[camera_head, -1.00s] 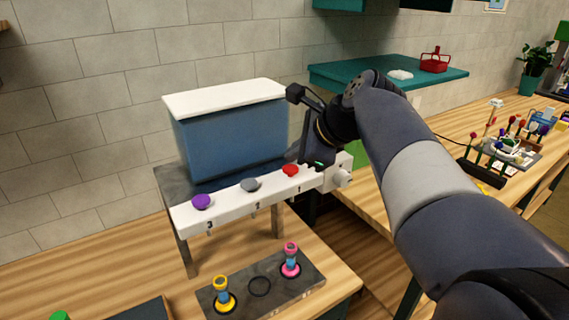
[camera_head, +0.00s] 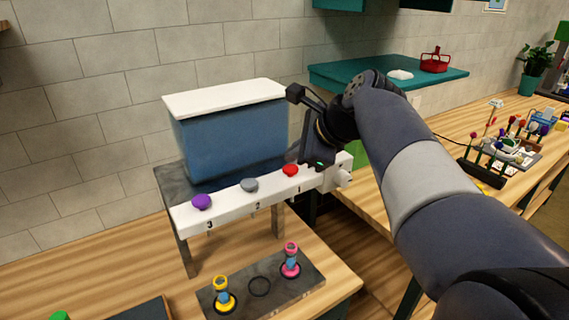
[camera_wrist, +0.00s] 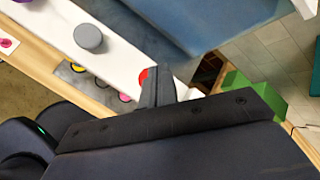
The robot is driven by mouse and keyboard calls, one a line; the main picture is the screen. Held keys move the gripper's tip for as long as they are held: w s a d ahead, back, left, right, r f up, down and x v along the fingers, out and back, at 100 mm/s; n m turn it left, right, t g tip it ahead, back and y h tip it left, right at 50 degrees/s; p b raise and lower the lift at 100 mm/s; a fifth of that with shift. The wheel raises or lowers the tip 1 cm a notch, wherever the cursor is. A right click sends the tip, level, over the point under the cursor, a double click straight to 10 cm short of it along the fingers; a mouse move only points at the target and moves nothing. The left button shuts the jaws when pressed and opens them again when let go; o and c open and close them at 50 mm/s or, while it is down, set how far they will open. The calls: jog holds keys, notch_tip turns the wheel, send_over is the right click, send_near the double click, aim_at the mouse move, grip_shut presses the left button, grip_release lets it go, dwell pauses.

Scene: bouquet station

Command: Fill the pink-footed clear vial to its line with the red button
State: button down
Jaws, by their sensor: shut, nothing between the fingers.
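The pink-footed clear vial (camera_head: 291,258) stands upright in the right-hand ring of a dark tray, under the front of the dispenser. Blue shows inside its middle; I cannot make out its line. The red button (camera_head: 290,170) is on top of the white dispenser bar (camera_head: 230,200), above the number 1. My gripper (camera_head: 303,161) is shut and empty, with its tips right beside the red button. In the wrist view my fingers (camera_wrist: 158,78) partly cover the red button (camera_wrist: 143,76). I cannot tell whether they touch it.
A grey button (camera_head: 249,185) and a purple button (camera_head: 202,202) sit further left on the bar. A yellow-footed vial (camera_head: 222,294) stands in the tray's (camera_head: 243,302) left ring; the middle ring is empty. A blue tank (camera_head: 230,140) with a white lid rises behind the bar.

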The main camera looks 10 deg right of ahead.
aim_at(295, 170)
jog(key=shift+f, duration=0.45)
jog(key=shift+f+b, duration=0.45)
jog(key=shift+f, duration=0.15)
dwell(0.7)
dwell(0.3)
jog(key=shift+r+p, duration=1.05)
jog(key=shift+p, duration=0.05)
notch_tip(295, 170, up, 5)
jog(key=p, duration=0.5)
